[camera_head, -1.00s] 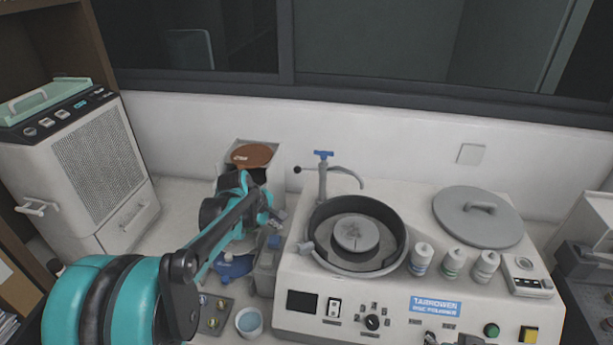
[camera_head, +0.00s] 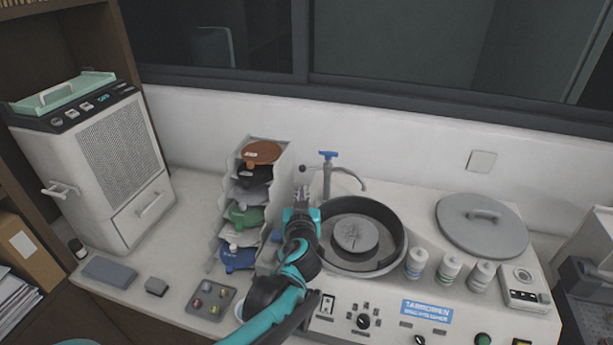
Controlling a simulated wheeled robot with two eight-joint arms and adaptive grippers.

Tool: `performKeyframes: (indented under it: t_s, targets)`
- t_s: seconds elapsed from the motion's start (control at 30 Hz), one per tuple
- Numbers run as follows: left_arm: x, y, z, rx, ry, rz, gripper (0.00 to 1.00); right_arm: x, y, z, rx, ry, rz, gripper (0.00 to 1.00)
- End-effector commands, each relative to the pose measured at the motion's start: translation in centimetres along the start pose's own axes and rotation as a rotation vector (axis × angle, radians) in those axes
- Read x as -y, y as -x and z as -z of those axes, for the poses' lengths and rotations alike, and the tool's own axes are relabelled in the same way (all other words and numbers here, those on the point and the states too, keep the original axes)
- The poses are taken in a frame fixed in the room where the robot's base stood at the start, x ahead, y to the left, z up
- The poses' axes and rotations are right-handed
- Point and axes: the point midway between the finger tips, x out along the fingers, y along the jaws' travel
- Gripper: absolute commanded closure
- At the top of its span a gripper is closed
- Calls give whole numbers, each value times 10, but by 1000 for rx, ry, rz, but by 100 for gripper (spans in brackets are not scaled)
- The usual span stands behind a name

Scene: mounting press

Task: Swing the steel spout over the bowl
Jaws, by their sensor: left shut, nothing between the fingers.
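The steel spout (camera_head: 349,174) stands behind the polisher's bowl on a post with a blue tap handle (camera_head: 328,155). It curves to the right, its tip near the bowl's back rim; whether the tip is over the opening is hard to tell. A dark ball knob (camera_head: 303,168) sticks out left of the post. The round dark bowl (camera_head: 394,222) holds a grey disc (camera_head: 355,235). My left gripper (camera_head: 302,191) is shut and empty, pointing away from me, left of the post and just below the knob. A gap to the spout seems to show. My right gripper is out of view.
A rack (camera_head: 283,160) with coloured discs stands left of my gripper. Several white bottles (camera_head: 416,262) and a grey lid (camera_head: 482,232) sit right of the bowl. A small tray (camera_head: 209,299) lies at the front left. The wall is close behind the spout.

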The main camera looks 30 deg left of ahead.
Motion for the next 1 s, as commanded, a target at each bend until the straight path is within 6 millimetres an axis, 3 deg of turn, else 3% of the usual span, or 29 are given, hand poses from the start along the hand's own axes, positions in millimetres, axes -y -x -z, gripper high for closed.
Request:
performKeyframes:
  t_s: [0.3,0.5,0.7,1.0]
  targets:
    - [1,-70,-2,1,4,3,100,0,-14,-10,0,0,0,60]
    - [1,-102,-2,1,3,3,100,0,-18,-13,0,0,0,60]
    - [1,-116,-1,2,4,2,100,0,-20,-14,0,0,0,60]
    - [1,-117,-1,2,3,2,100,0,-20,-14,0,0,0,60]
